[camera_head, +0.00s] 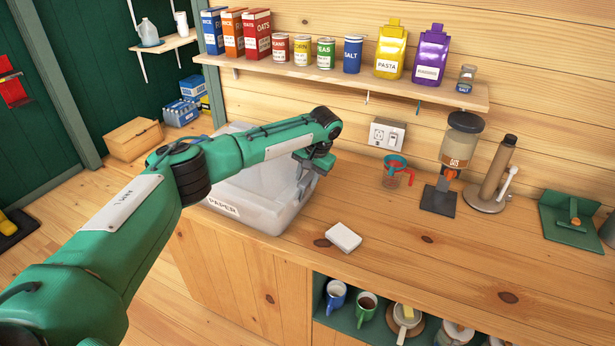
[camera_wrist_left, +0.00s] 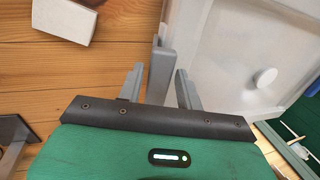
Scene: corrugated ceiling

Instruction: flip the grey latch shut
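A translucent plastic bin (camera_head: 250,213) labelled PAPER stands on the wooden counter. In the left wrist view, its pale wall or lid (camera_wrist_left: 215,75) fills the upper right. The grey latch (camera_wrist_left: 162,60) is an upright bar along the bin's edge. My left gripper (camera_wrist_left: 159,72) is open, one finger on each side of the latch, with gaps showing. In the head view, the left gripper (camera_head: 303,172) is at the bin's right side, where the latch is hard to make out from the fingers. My right gripper is in neither view.
A white block (camera_head: 343,237) lies on the counter right of the bin. A red and blue funnel cup (camera_head: 396,170), a dispenser (camera_head: 457,145) and a green hinged plate (camera_head: 572,220) stand farther right.

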